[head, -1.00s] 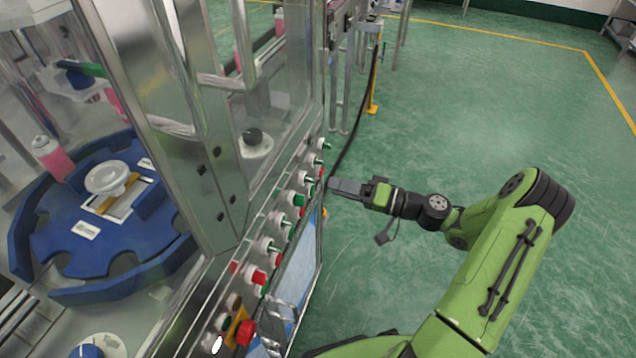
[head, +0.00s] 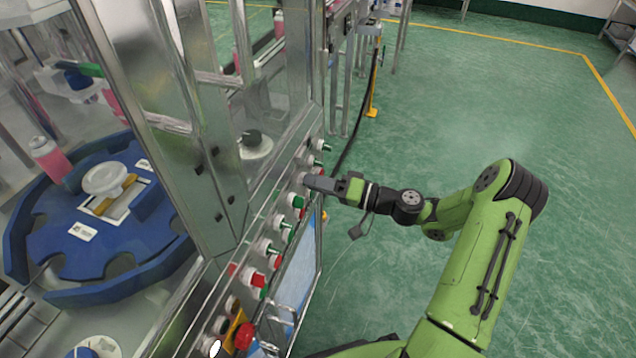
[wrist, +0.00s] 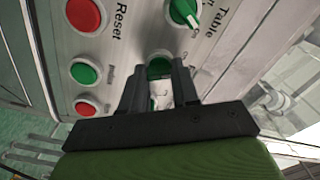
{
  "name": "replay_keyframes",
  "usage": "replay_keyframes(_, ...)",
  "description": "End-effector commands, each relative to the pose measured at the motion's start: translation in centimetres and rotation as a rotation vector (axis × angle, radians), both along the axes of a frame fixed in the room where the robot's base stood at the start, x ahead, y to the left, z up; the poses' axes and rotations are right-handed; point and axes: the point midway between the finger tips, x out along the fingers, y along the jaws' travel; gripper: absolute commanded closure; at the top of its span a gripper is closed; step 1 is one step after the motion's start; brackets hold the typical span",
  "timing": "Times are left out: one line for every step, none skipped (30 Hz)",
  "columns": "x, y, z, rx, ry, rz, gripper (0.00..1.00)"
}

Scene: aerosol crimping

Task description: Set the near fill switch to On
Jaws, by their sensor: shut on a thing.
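My gripper (head: 311,183) is at the control panel on the machine's right side, its fingers pointing left at the upper part of the row of controls. In the wrist view its two dark fingers (wrist: 160,92) are shut on a small white and green selector switch (wrist: 154,103). The fingers cover most of this switch, so its setting is hard to tell. No label for it is readable, so I cannot confirm by name that it is the near fill switch. Another switch with a green and white knob (wrist: 185,12) sits beside the word Table.
Red buttons (wrist: 84,14) and a green one (wrist: 84,73) are to the left. Lower on the panel is a red emergency knob (head: 245,335). Green floor (head: 450,100) to the right is clear.

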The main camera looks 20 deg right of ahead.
Motion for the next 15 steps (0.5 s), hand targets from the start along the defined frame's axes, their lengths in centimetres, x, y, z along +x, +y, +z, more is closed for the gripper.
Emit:
replay_keyframes(-0.01, -0.02, -0.03, 0.0, 0.002, 0.0, 1.0)
replay_keyframes(0.0, -0.02, -0.02, 0.001, 0.003, 0.0, 1.0)
replay_keyframes(0.0, -0.02, -0.02, 0.003, 0.006, 0.0, 1.0)
replay_keyframes(-0.01, -0.02, -0.01, 0.006, 0.009, 0.0, 1.0)
replay_keyframes(0.0, -0.02, 0.0, 0.009, 0.014, 0.0, 1.0)
replay_keyframes(-0.01, -0.03, 0.02, 0.015, 0.022, 0.0, 1.0)
replay_keyframes(-0.02, -0.03, 0.04, 0.019, 0.028, 0.0, 1.0)
replay_keyframes(-0.01, -0.03, 0.05, 0.025, 0.036, 0.0, 1.0)
replay_keyframes(-0.01, -0.03, 0.09, 0.035, 0.05, 0.0, 1.0)
replay_keyframes(-0.01, -0.03, 0.11, 0.043, 0.061, 0.0, 1.0)
replay_keyframes(-0.01, -0.04, 0.14, 0.053, 0.074, 0.0, 1.0)
replay_keyframes(-0.01, -0.03, 0.16, 0.067, 0.094, 0.0, 1.0)
replay_keyframes(-0.01, -0.04, 0.16, 0.08, 0.11, -0.001, 1.0)
replay_keyframes(-0.01, -0.04, 0.17, 0.093, 0.128, -0.001, 1.0)
replay_keyframes(0.0, -0.05, 0.2, 0.111, 0.153, -0.001, 1.0)
